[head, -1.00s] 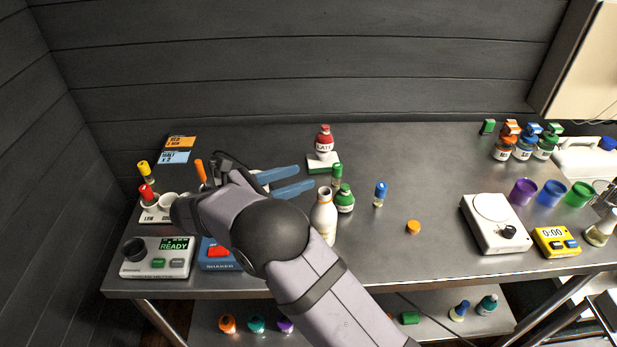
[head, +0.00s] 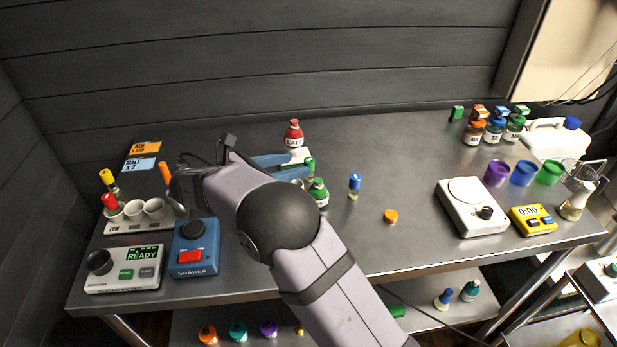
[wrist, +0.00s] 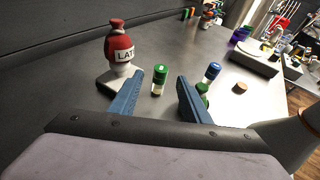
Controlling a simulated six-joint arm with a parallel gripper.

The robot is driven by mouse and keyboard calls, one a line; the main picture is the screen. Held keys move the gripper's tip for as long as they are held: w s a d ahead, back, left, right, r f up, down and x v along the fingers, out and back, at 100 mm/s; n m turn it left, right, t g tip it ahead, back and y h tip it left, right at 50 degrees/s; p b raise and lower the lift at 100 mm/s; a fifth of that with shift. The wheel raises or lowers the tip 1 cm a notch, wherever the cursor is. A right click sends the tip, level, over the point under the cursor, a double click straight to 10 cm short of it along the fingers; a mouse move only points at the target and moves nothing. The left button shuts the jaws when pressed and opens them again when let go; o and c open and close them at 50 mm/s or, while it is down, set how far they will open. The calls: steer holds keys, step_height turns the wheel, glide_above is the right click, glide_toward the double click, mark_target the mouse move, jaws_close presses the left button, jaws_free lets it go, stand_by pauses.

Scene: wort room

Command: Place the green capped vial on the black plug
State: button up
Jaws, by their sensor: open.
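The green capped vial (wrist: 160,80) stands upright on the steel table. In the wrist view it shows between the two blue fingers of my open gripper (wrist: 158,74), apparently a little beyond their tips. In the head view the vial's green cap (head: 309,164) shows near the fingertips of my gripper (head: 297,164), and its lower part is hidden. Two black round parts stand at the left: one on top of the blue shaker (head: 194,230), one on the white READY device (head: 99,262). I cannot tell which is the black plug.
A red bottle (head: 293,134) on a white stand is just behind the vial. A green bottle (head: 318,193) and a blue capped vial (head: 354,185) stand to its right. A white rack (head: 153,222) is at the left.

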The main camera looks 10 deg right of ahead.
mark_target(309, 160)
steer(key=d, duration=0.1)
steer(key=w+d, duration=0.2)
steer(key=shift+d+f+y, duration=0.15)
steer(key=shift+f+y, duration=0.1)
steer(key=shift+y, duration=0.05)
steer(key=shift+p+x, duration=0.5)
steer(key=shift+x, duration=2.95)
steer(key=shift+s+f, duration=0.1)
steer(key=shift+f, duration=0.05)
jaws_close()
